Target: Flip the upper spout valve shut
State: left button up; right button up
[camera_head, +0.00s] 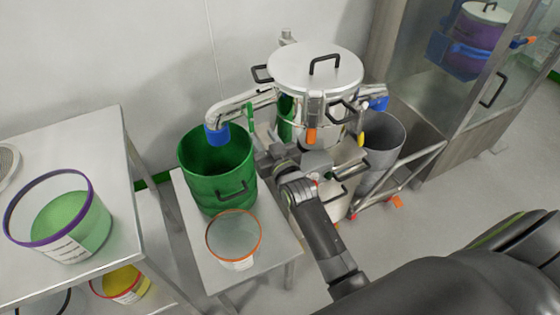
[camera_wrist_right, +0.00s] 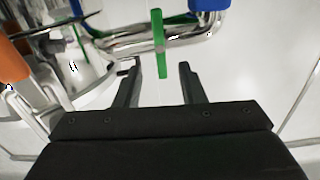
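The upper spout valve's green lever (camera_head: 250,116) stands upright at the steel spout pipe (camera_head: 240,103), which ends in a blue outlet (camera_head: 217,135) over a green bucket. In the right wrist view the lever (camera_wrist_right: 159,42) crosses the pipe (camera_wrist_right: 190,45), its end in line with the gap between my fingertips. My right gripper (camera_wrist_right: 160,64) is open, with no contact visible; whether the lever is between the fingers in depth is unclear. In the head view this gripper (camera_head: 263,146) is just below the lever, partly hidden. My left gripper is not in view.
The green bucket (camera_head: 217,175) and an orange-rimmed tub (camera_head: 234,238) stand on a low white table. A lidded steel vessel (camera_head: 315,72) with an orange-tipped handle (camera_head: 311,135) is close to my right arm. A grey bin (camera_head: 382,148) is right of it.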

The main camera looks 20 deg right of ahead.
jog(key=s+b, duration=0.2)
jog(key=s, duration=0.8)
jog(key=shift+d+b, duration=0.15)
jog(key=shift+b, duration=0.15)
jog(key=s+d+f+g, duration=0.1)
jog(key=s+f+g, duration=0.2)
jog(key=f, duration=0.8)
jog(key=s+d+f+g+p, duration=0.1)
jog(key=s+f+g, duration=0.25)
jog(key=f, duration=0.75)
jog(key=s+d+f+g, duration=0.15)
jog(key=s+f, duration=0.25)
jog(key=f, duration=0.7)
jog(key=s+d+f+g, duration=0.2)
jog(key=s+f, duration=0.4)
jog(key=s, duration=0.4)
jog(key=s+d+f+g+h, duration=0.1)
jog(key=s+f+g, duration=0.3)
jog(key=s, duration=0.7)
jog(key=s+d+f+g, duration=0.2)
jog(key=s+f, duration=0.5)
jog(key=s, duration=0.4)
jog(key=shift+d+f+m+g+h+p, duration=0.3)
jog(key=shift+d+m+g+p, duration=0.1)
jog(key=shift+d, duration=0.15)
